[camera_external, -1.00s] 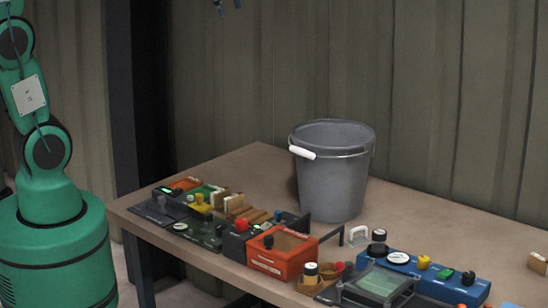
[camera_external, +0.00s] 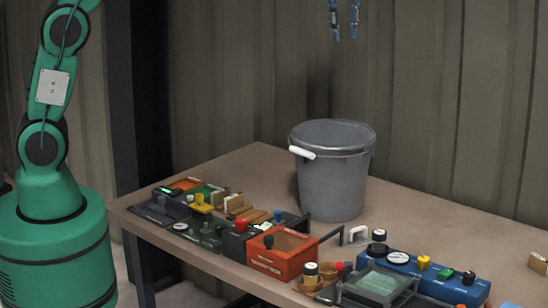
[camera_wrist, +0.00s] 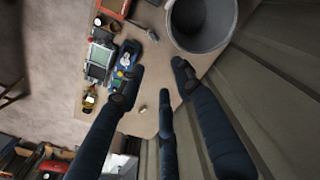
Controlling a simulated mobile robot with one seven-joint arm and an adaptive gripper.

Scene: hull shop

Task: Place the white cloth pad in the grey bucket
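The grey bucket (camera_external: 330,185) stands upright on the table, its white handle grip hanging at its left side. In the wrist view the bucket (camera_wrist: 190,42) is at the top, partly cut off; the visible part of its inside looks bare. My gripper (camera_external: 344,36) is high above the bucket at the top edge of the external view. In the wrist view its dark blue fingers (camera_wrist: 158,85) are spread apart with nothing between them. I cannot pick out a white cloth pad for certain in either view.
Control boxes line the table's front: an orange-red box (camera_external: 283,257), a blue unit (camera_external: 440,281) and a dark panel (camera_external: 205,232). A small white bracket-like thing (camera_external: 357,236) stands behind them. A beige block (camera_external: 538,263) lies at the right edge. The tabletop (camera_external: 235,170) left of the bucket is bare.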

